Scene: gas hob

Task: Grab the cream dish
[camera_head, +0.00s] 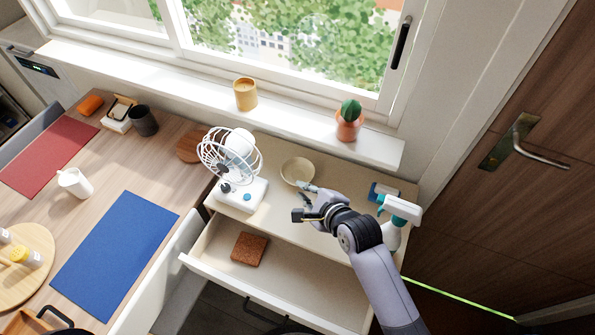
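The cream dish (298,170) is a small round bowl on the pale cabinet top below the window, right of the white fan. My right gripper (303,201) is just in front of the dish, at its near right side. Its dark fingers appear spread apart, with nothing visible between them. One finger is close to the dish's near rim; I cannot tell whether it touches. My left gripper is not in view.
A white fan (238,190) stands close left of the dish. A spray bottle (397,222) stands at the right. An open drawer (300,278) below holds a brown block (250,248). A potted cactus (349,121) and yellow cup (245,94) stand on the sill.

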